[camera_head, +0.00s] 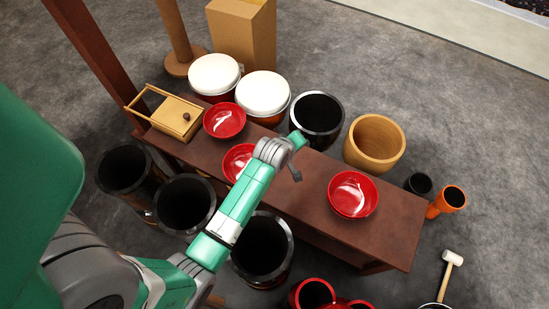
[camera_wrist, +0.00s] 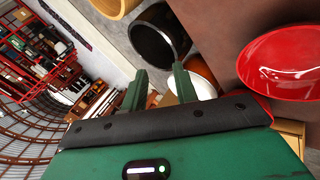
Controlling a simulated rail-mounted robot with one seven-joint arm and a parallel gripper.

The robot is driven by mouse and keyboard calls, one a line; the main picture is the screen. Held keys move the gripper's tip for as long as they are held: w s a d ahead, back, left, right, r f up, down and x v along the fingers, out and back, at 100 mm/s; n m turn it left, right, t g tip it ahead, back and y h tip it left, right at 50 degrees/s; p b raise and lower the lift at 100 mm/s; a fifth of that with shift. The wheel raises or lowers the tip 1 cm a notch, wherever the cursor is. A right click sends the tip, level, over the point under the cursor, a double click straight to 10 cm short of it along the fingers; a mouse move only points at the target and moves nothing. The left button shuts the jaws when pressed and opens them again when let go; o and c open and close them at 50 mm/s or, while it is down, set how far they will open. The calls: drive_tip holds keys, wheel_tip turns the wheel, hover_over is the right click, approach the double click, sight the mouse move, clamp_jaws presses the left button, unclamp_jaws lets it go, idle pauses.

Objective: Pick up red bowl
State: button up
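Three glossy red bowls stand on a dark brown bench (camera_head: 290,200) in the head view. One bowl (camera_head: 225,119) is at the left, a second bowl (camera_head: 236,160) is in the middle, partly hidden by my arm, and a third bowl (camera_head: 353,194) is toward the right end. My gripper (camera_head: 296,172) is above the bench between the middle and right bowls, small and partly hidden there. In the wrist view its two fingers (camera_wrist: 160,84) stand apart with nothing between them. A red bowl (camera_wrist: 287,64) lies to their right; I cannot tell which one it is.
A wooden box (camera_head: 176,117) stands at the bench's left end. Two white-topped drums (camera_head: 263,93), a black drum (camera_head: 317,117) and a wooden drum (camera_head: 374,143) stand behind the bench. Several dark open drums (camera_head: 186,204) stand in front. Bench surface right of the right bowl is clear.

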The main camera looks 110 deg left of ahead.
drive_tip(key=s+d+f+n+g+h+p, duration=0.15)
drive_tip(key=s+d+f+n, duration=0.25)
drive_tip(key=s+d+f, duration=0.4)
drive_tip(key=s+d+f+n+g+h+p, duration=0.1)
drive_tip(key=s+d+f+n+h, duration=0.35)
drive_tip(key=s, duration=0.45)
drive_tip(key=shift+y, duration=0.8)
drive_tip(key=b+x, duration=0.1)
drive_tip(key=x, duration=0.1)
drive_tip(key=b+x, duration=0.2)
drive_tip(key=x, duration=0.1)
drive_tip(key=d+b+x, duration=0.1)
drive_tip(key=x, duration=0.1)
drive_tip(key=shift+s+f+b, duration=0.1)
drive_tip(key=shift+f+b, duration=0.25)
drive_tip(key=shift+f, duration=0.15)
drive_tip(key=shift+r, duration=0.1)
clamp_jaws()
